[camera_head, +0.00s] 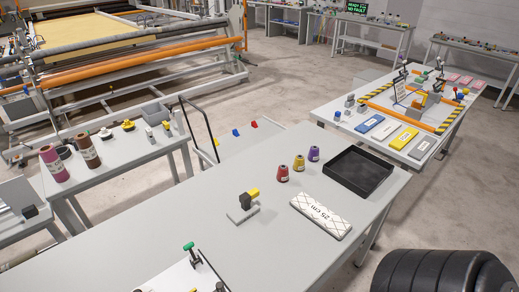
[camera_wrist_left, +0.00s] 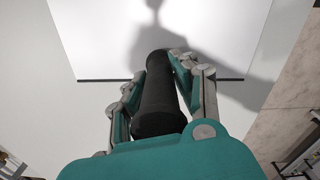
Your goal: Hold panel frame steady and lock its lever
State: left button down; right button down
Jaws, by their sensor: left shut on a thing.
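In the left wrist view my left gripper (camera_wrist_left: 157,85) is shut on a black, rounded handle (camera_wrist_left: 158,110), with a teal finger on each side. A white panel (camera_wrist_left: 110,40) with a dark edge lies beyond the handle. What the handle's far end joins is unclear. In the head view part of a white panel (camera_head: 172,279) with a dark edge shows at the bottom of the near table. A lever with a green grip (camera_head: 189,247) stands at its far edge. Much of the panel is cut off by the picture's edge. Neither gripper shows in the head view.
The table is clear left of the fixture. The quilting gantry (camera_head: 130,60) stands behind.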

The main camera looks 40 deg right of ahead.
pick_arm(q)
jog(key=shift+s+f, duration=0.15)
jog(key=shift+f, duration=0.05)
jog(key=c, duration=1.4)
grip_release()
jog(key=o, duration=0.5)
jog(key=shift+w+a, duration=0.1)
jog(key=shift+w, duration=0.15)
jog(key=shift+c, duration=0.2)
jog(key=shift+r, duration=0.1)
